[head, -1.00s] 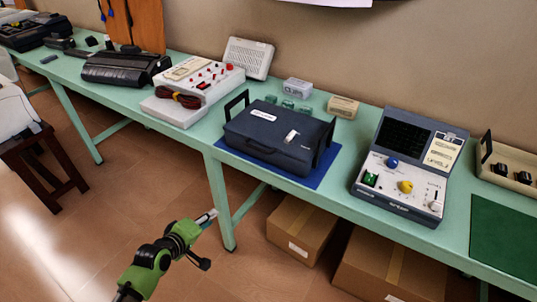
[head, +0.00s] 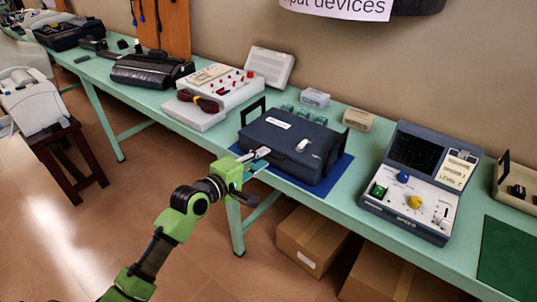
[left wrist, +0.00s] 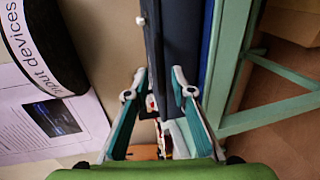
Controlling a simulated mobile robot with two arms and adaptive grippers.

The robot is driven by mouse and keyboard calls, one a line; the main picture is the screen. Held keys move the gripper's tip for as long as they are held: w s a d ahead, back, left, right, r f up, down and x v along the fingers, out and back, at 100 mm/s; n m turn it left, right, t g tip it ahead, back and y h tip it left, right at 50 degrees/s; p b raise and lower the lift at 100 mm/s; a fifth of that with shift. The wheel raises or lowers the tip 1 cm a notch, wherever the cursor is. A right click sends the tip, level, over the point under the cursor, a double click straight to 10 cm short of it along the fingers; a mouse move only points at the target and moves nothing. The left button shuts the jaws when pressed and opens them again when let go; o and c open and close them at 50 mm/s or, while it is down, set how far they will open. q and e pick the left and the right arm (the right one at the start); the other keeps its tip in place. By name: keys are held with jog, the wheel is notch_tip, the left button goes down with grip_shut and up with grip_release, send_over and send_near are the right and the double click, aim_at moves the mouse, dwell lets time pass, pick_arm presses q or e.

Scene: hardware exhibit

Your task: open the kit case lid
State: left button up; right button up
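The kit case (head: 272,137) is a dark blue box with a white label and a pale latch-like piece on top. Its lid is shut, and a black handle stands up at each end. It lies on a blue mat (head: 342,172) on the green table. My left gripper (head: 260,156) is at the case's front side, near its left part. In the left wrist view my left gripper (left wrist: 161,84) has its fingers apart, with the case (left wrist: 177,35) just ahead of the fingertips. I cannot tell whether they touch it. My right gripper is not in view.
A console with knobs (head: 420,195) stands right of the case, and a white device with red knobs (head: 218,88) stands to its left. Small boxes (head: 315,97) lie behind it. Cardboard boxes (head: 312,238) are under the table (head: 365,212). A wall is close behind.

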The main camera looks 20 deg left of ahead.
aim_at(268, 155)
pick_arm(q)
jog(key=shift+x, duration=1.95)
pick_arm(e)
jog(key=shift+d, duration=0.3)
pick_arm(q)
grip_shut()
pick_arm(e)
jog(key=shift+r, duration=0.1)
